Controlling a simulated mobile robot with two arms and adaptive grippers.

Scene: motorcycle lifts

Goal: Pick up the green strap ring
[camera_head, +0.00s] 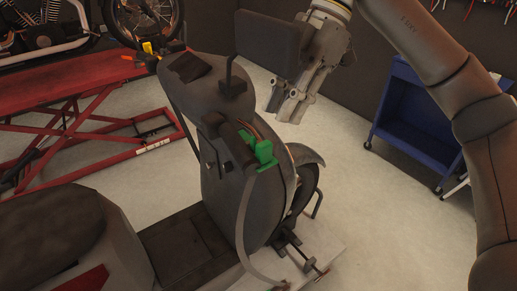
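The green strap ring (263,153) sits at the front of a dark grey scooter (222,170), beside the handlebar. A green piece stands up from a flatter green part, and a pale strap (243,225) hangs from there in a curve towards the floor. My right gripper (282,107) is above and a little right of the green ring, clearly apart from it. Its two fingers point down with a gap between them and nothing held. My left gripper is not in view.
A mirror (267,42) rises from the scooter close beside my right gripper. The handlebar and windshield parts crowd the ring's left. A red lift (75,88) with a motorcycle stands at left. A blue cart (415,120) stands behind my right arm. Pale floor lies between.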

